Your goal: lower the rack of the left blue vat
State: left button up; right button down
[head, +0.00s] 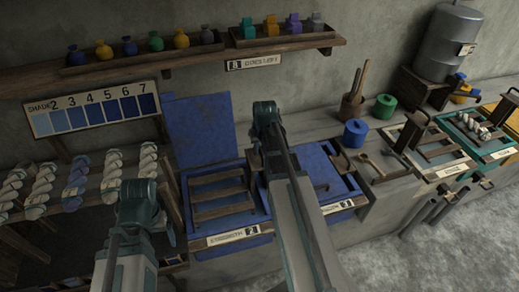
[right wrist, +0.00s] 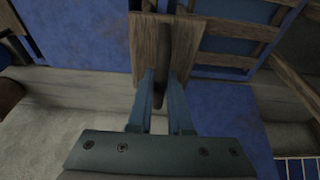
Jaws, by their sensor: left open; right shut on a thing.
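The left blue vat (head: 205,242) stands at the middle of the bench, its label showing a 2. Its wooden slatted rack (head: 218,192) spans the vat opening; I cannot tell how far above the liquid it sits. In the head view my right arm hides much of this hold. My left gripper (head: 138,200) is open and empty in front of the hanging yarn, left of the vat; its fingertips are hard to see.
A second blue vat (head: 345,190) adjoins on the right, partly behind my right arm. A raised blue panel (head: 200,130) stands behind the left vat. Yarn skeins (head: 112,175) hang at left. A shelf (head: 170,68) with coloured bags runs above.

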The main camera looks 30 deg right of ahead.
jog(key=shift+f+b, duration=7.95)
jog(key=shift+f, duration=0.4)
jog(key=shift+s, duration=0.1)
grip_release()
jog(key=shift+r, duration=0.1)
notch_tip(320, 180, up, 7)
jog(key=p, duration=0.7)
